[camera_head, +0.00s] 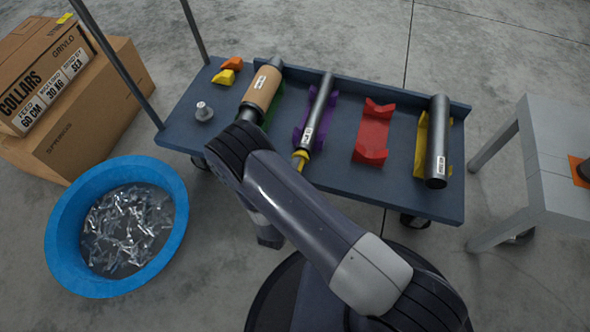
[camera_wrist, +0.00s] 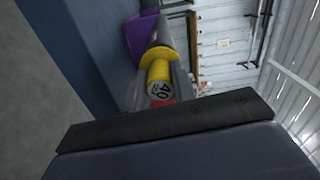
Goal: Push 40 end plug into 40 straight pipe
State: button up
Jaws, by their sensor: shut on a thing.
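The straight pipe (camera_head: 317,112) is a dark grey tube with a white label, lying in a purple cradle (camera_head: 325,129) on the blue cart. The yellow end plug (camera_head: 301,158) is at its near end, in line with it. In the wrist view, the plug (camera_wrist: 158,72) shows its flange against or very near the pipe's end (camera_wrist: 161,34); how deep it sits is hidden. Its outer face reads "40". My gripper (camera_wrist: 159,75) is shut on the plug, one finger on each side. In the head view my arm hides most of the gripper.
On the cart (camera_head: 350,185), a tan-wrapped muffler (camera_head: 262,88) is left of the pipe. An empty red cradle (camera_head: 374,132) and a larger dark pipe (camera_head: 437,140) in a yellow cradle are right. A blue tub (camera_head: 62,245), cartons (camera_head: 100,105) and a grey table (camera_head: 555,150) stand around.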

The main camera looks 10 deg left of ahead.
jog(key=shift+w, duration=1.1)
jog(key=o, duration=1.1)
jog(key=shift+d, duration=0.1)
jog(key=shift+c, duration=0.2)
jog(key=s+p, duration=0.2)
jog(key=s, duration=0.8)
jog(key=shift+s+a+p, duration=0.35)
jog(key=shift+a+p, duration=0.05)
jog(key=shift+a, duration=0.05)
jog(key=shift+w, duration=0.1)
jog(key=w+b, duration=0.1)
jog(key=w, duration=0.2)
jog(key=w+b, duration=0.1)
jog(key=w, duration=0.2)
jog(key=w+b, duration=0.1)
jog(key=w, duration=0.2)
jog(key=shift+w+d, duration=0.25)
jog(key=shift+d, duration=0.15)
jog(key=shift+w, duration=0.5)
jog(key=shift+s, duration=0.35)
